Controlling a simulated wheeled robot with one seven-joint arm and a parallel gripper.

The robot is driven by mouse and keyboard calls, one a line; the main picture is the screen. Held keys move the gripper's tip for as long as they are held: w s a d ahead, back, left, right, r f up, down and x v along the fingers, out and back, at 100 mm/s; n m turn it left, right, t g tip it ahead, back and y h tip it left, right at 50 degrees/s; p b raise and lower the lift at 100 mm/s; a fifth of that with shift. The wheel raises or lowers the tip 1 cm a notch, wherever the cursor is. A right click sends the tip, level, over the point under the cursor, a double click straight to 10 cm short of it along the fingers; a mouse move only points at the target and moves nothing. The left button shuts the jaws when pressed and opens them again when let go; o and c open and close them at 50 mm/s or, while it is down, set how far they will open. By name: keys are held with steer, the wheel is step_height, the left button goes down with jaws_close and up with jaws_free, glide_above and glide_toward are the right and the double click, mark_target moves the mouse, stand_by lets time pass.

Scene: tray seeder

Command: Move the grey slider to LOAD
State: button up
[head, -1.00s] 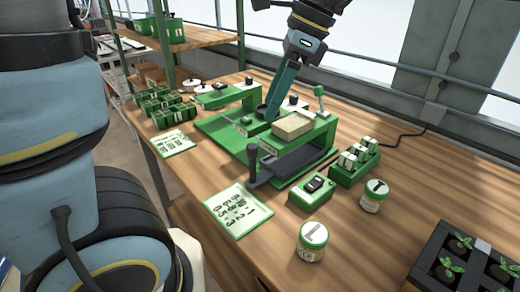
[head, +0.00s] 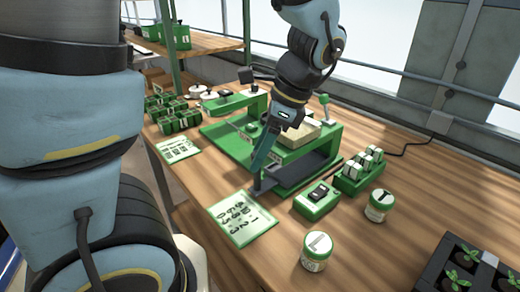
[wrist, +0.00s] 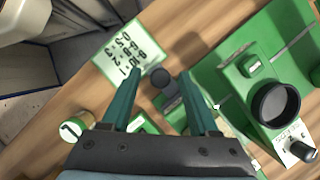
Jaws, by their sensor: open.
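The grey slider (head: 300,171) is a dark flat plate at the front of the green tray seeder (head: 222,140). Its upright round-topped handle (wrist: 161,74) shows in the wrist view. My gripper (head: 260,164) is open, with its teal fingers pointing down at the slider's front end. In the wrist view my gripper (wrist: 160,78) has one finger on each side of the handle in the picture, with nothing held. I cannot tell whether the fingertips are down at the handle's height. I cannot read a LOAD mark.
A numbered card (head: 241,217) lies left of the slider. A small green box (head: 316,201), two jars (head: 317,250) and a green rack of packets (head: 358,171) stand to the right. A black seedling tray (head: 462,268) is at the lower right. Bare wood lies between them.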

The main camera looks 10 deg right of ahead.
jaws_close()
stand_by(0.5)
stand_by(0.9)
